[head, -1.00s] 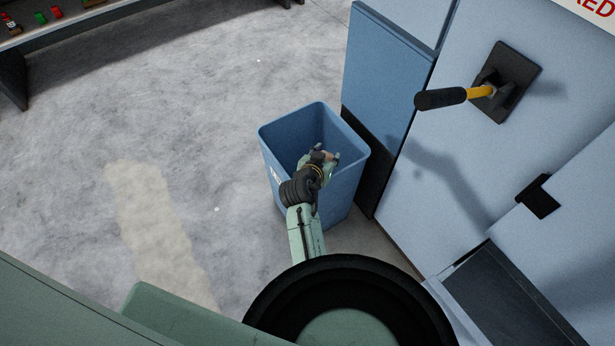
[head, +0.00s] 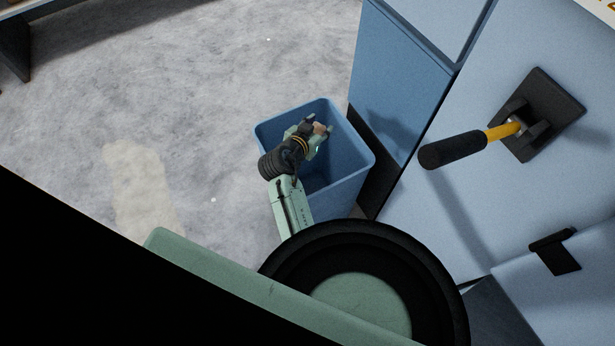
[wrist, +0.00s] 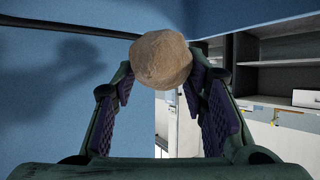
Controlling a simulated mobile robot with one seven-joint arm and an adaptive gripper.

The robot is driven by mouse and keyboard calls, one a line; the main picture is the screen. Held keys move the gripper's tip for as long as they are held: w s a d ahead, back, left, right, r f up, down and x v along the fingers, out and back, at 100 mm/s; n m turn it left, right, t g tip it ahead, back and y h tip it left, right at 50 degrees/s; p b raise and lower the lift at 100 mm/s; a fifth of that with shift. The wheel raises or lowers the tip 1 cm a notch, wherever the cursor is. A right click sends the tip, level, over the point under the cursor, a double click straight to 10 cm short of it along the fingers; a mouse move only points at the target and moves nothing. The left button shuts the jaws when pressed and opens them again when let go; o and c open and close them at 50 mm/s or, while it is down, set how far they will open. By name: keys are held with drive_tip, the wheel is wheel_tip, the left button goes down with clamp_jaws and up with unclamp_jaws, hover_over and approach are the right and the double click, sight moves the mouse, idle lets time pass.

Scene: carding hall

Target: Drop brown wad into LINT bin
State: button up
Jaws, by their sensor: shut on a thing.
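The brown wad (wrist: 160,59) is a rough, roundish tan lump between the fingertips of my gripper (wrist: 161,78) in the wrist view. My gripper is shut on it. In the head view, my gripper (head: 320,130) is over the mouth of a blue open-topped bin (head: 352,158), and a little of the wad (head: 320,128) shows at its tips. I cannot tell the exact height of the wad above the rim. The bin stands upright on the floor. My arm hides part of its front and no lettering can be read on it.
A blue machine cabinet (head: 405,75) stands close to the bin's right, with a black-gripped yellow lever (head: 470,146) sticking out and a black latch (head: 555,250). The grey floor (head: 200,110) left of the bin is clear. Shelving (wrist: 275,75) shows in the wrist view.

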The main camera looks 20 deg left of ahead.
wheel_tip(320, 180, down, 5)
drive_tip(key=b, duration=0.3)
drive_tip(key=o, duration=1)
drive_tip(key=v, duration=1.2)
